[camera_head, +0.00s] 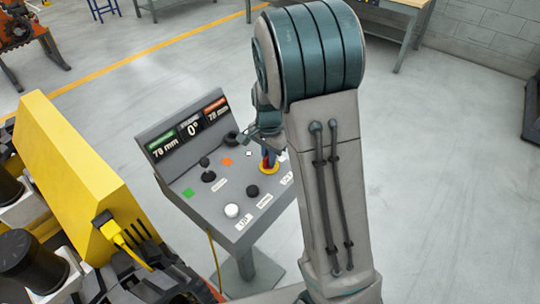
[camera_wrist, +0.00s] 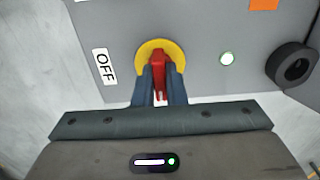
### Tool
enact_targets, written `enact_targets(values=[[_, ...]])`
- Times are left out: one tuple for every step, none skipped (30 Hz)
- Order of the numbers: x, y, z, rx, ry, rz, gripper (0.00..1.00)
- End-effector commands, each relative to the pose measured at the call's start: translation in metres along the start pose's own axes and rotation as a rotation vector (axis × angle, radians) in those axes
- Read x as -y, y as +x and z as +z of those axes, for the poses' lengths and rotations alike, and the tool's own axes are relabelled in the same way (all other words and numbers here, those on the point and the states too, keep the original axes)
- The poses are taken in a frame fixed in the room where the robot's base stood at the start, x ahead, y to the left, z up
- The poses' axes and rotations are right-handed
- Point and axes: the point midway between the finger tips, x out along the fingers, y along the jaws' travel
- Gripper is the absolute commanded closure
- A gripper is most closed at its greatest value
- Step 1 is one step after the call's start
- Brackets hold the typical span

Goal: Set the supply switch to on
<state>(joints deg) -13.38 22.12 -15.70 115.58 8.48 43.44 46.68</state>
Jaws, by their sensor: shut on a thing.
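The supply switch is a red handle (camera_wrist: 158,72) on a round yellow base (camera_wrist: 145,52), set in a grey control panel (camera_wrist: 105,20). In the wrist view an OFF label (camera_wrist: 103,67) is to the left of the switch. My gripper (camera_wrist: 160,75) has its two dark fingers on either side of the red handle and is shut on it. In the head view the yellow base (camera_head: 264,170) shows at the panel's right part, with my gripper (camera_head: 268,158) over it. My fingers partly hide the handle.
The panel also bears a small lit round lamp (camera_wrist: 227,58), a black ring-shaped knob (camera_wrist: 292,65), a black joystick (camera_head: 208,175), a white button (camera_head: 232,210) and a display (camera_head: 187,128). A yellow machine (camera_head: 75,175) stands to the left. The floor at right is clear.

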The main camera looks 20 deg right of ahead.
Motion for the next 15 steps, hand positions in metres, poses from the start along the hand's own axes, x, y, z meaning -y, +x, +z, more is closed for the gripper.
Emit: enact_targets(values=[[0.0032,-0.0028,-0.0007,-0.005,-0.002,-0.009,1.00],[0.0032,-0.0028,-0.0007,-0.005,-0.002,-0.009,1.00],[0.0032,-0.0029,-0.0007,-0.005,-0.002,-0.009,1.00],[0.0033,-0.0029,-0.0007,-0.005,-0.002,-0.009,1.00],[0.0033,-0.0029,-0.0007,-0.005,-0.003,-0.010,1.00],[0.0033,-0.0029,-0.0008,-0.005,-0.003,-0.010,0.81],[0.0032,-0.0028,-0.0007,-0.005,-0.003,-0.009,0.72],[0.0029,-0.0026,-0.0007,-0.004,-0.003,-0.009,0.67],[0.0025,-0.0023,-0.0007,-0.004,-0.002,-0.008,0.67],[0.0022,-0.0021,-0.0007,-0.003,-0.002,-0.007,0.67],[0.0019,-0.0019,-0.0008,-0.003,-0.002,-0.006,0.67],[0.0016,-0.0017,-0.0009,-0.003,-0.001,-0.006,0.67],[0.0014,-0.0016,-0.0009,-0.002,-0.001,-0.005,0.67],[0.0012,-0.0014,-0.0010,-0.002,-0.001,-0.005,0.67],[0.0010,-0.0014,-0.0010,-0.002,-0.001,-0.004,0.67]])
